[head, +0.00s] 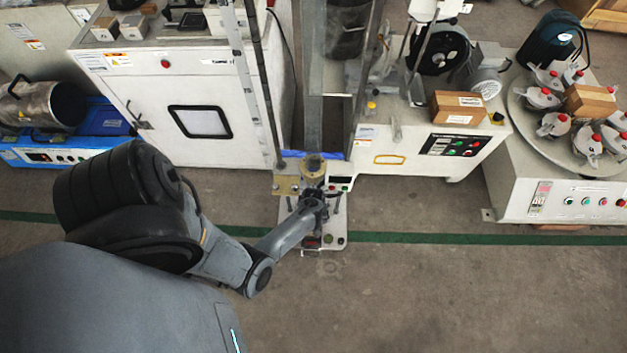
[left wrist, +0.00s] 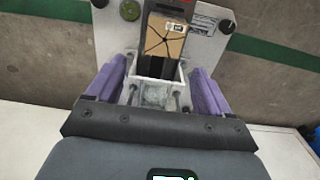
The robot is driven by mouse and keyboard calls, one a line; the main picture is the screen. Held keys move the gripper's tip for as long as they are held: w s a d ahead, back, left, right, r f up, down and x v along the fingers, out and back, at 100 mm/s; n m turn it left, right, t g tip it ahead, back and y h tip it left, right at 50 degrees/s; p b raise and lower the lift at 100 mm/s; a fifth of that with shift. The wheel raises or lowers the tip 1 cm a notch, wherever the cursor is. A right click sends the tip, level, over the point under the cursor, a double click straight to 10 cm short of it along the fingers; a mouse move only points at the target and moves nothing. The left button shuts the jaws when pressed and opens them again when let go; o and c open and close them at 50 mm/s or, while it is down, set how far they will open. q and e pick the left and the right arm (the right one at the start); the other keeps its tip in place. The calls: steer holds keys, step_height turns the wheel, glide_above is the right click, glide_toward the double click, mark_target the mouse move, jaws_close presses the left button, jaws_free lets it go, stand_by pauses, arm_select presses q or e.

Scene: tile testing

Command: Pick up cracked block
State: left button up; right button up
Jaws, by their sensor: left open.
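The cracked block (left wrist: 166,40) shows in the left wrist view as a tan block with branching black crack lines and a small white label. It sits on a small test stand (left wrist: 105,30) with a pale base plate. My left gripper (left wrist: 160,70) is open, its purple fingers apart with the block beyond and between them. No contact with the block shows. In the head view my left gripper (head: 314,196) is over the same stand (head: 333,240), and my wrist hides most of it; I cannot make out the block there. My right gripper is not in view.
A tall column (head: 312,80) rises behind the stand. A white cabinet (head: 200,100) stands left, a machine with a brown block (head: 457,108) right. A round table (head: 520,95) with red-topped clamps is far right. The floor (head: 420,300) in front is clear.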

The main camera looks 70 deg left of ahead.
arm_select(q)
steer(key=f+b, duration=0.1)
steer(key=s+f+b, duration=0.1)
steer(key=d+f+b, duration=0.1)
steer(key=shift+s+f, duration=0.2)
steer(key=shift+f, duration=0.05)
steer(key=f+b, duration=0.2)
steer(key=b, duration=0.1)
steer(key=f+b, duration=0.2)
steer(key=shift+w+a, duration=0.25)
steer(key=shift+w, duration=0.1)
steer(key=shift+s+d+f+b, duration=0.15)
steer(key=shift+f+b, duration=0.25)
steer(key=shift+f, duration=0.75)
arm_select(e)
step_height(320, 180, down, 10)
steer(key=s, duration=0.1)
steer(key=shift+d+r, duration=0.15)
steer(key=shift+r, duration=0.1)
arm_select(q)
steer(key=c, duration=0.8)
steer(key=shift+r+p, duration=3.1)
steer(key=shift+p, duration=0.3)
steer(key=shift+r+p, duration=0.5)
steer(key=shift+p, duration=0.1)
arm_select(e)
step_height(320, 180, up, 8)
